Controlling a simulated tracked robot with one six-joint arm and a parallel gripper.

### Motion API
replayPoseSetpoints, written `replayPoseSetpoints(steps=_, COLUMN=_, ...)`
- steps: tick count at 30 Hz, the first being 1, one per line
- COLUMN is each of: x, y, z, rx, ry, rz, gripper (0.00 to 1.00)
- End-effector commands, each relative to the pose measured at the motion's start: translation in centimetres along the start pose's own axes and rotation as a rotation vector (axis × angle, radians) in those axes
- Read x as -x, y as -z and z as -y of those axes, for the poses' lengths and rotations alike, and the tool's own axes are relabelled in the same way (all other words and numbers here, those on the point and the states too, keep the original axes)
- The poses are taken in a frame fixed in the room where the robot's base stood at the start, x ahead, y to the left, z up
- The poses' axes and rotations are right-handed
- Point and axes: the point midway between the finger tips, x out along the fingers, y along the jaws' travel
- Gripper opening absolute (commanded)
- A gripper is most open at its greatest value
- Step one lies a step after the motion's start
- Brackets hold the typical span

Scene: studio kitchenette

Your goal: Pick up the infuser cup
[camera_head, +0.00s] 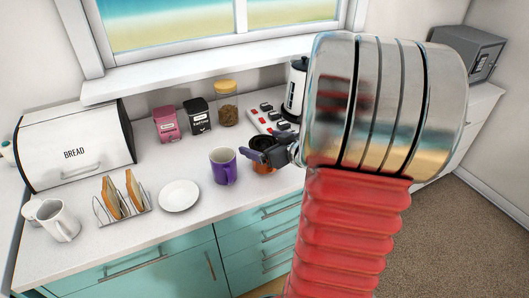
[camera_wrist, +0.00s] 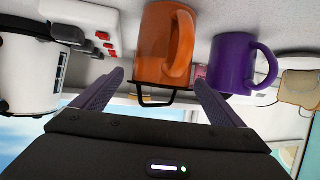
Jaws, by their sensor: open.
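The infuser cup (camera_head: 263,169) appears as an orange mug with a dark insert at its top, standing on the counter right of a purple mug (camera_head: 223,166). My gripper (camera_head: 258,150) is at its top and partly hides it. In the wrist view, which looks upside down, the orange cup (camera_wrist: 152,45) shows its handle on the right and a black wire loop (camera_wrist: 152,107) at its rim. My open gripper (camera_wrist: 160,80) has one finger on each side of the rim. I cannot tell whether either finger touches it.
The purple mug (camera_wrist: 230,65) stands close beside the cup. A power strip (camera_head: 268,117) and white kettle (camera_head: 296,88) are behind. A white plate (camera_head: 179,196), toast rack (camera_head: 122,209), bread box (camera_head: 78,145) and white mug (camera_head: 62,224) stand left. Pink and black canisters and a jar line the back.

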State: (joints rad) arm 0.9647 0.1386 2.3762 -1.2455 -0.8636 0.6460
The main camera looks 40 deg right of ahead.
Motion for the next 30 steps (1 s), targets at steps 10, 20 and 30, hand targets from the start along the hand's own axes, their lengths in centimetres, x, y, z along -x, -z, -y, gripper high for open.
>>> replayPoseSetpoints(steps=10, x=-0.82, y=0.02, z=-0.01, rx=0.000, ry=0.000, rz=0.000, gripper=0.92)
replayPoseSetpoints(steps=20, x=-0.80, y=0.02, z=-0.01, rx=0.000, ry=0.000, rz=0.000, gripper=0.91)
replayPoseSetpoints(steps=30, x=-0.80, y=0.03, z=0.01, rx=0.000, ry=0.000, rz=0.000, gripper=0.67)
